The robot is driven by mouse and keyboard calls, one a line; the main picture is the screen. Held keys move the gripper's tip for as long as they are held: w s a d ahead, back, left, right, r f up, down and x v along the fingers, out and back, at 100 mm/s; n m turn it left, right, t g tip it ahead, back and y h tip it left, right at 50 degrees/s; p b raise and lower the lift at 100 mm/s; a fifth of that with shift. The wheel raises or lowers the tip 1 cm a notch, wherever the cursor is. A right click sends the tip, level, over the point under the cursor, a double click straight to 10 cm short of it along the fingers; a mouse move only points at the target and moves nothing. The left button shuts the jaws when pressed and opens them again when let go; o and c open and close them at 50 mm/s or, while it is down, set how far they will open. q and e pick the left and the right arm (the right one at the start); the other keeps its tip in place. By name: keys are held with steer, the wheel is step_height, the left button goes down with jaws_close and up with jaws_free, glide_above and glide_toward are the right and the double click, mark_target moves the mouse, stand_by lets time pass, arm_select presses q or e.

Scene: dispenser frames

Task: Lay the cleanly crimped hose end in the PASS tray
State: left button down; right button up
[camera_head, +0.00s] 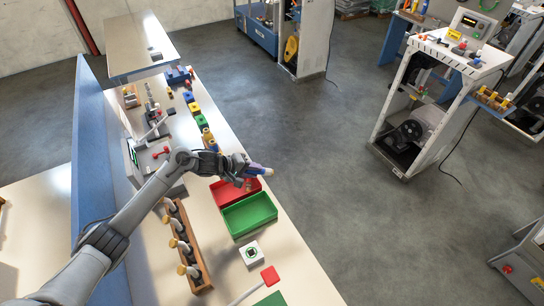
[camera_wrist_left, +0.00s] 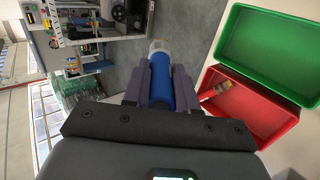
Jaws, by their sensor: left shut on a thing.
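My left gripper (camera_head: 252,171) is shut on a blue hose end (camera_wrist_left: 160,92) with a pale, shiny fitting at its tip. The hose end is held above the bench by the red tray (camera_head: 222,190). The green tray (camera_head: 250,214) sits just in front of the red one and is empty; it also shows in the left wrist view (camera_wrist_left: 268,45). No PASS lettering is readable on either tray. A red hose end with a brass-coloured fitting (camera_wrist_left: 215,91) lies in the red tray. The crimp on the held piece is too small to judge. My right gripper is not in view.
A wooden rack (camera_head: 186,245) with several pale-topped pegs stands left of the trays. A small white box (camera_head: 251,253) and a red-ended paddle (camera_head: 269,276) lie nearer. Coloured blocks (camera_head: 194,107) line the bench farther back. The bench's right edge runs close beside the trays.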

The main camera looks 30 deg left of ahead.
arm_select(q)
steer(key=s+f+t+b, duration=0.1)
steer(key=s+f+b, duration=0.2)
steer(key=f, duration=0.5)
steer(key=s+a+f+b, duration=0.1)
steer(key=s+f+b, duration=0.3)
steer(key=f+b, duration=0.2)
step_height(320, 180, down, 2)
steer(key=shift+s+a+f+n+t, duration=0.15)
steer(key=shift+f+n+t, duration=0.15)
steer(key=shift+t, duration=0.1)
steer(key=c, duration=0.8)
jaws_free()
steer(key=p+v, duration=1.1)
steer(key=shift+a, duration=0.15)
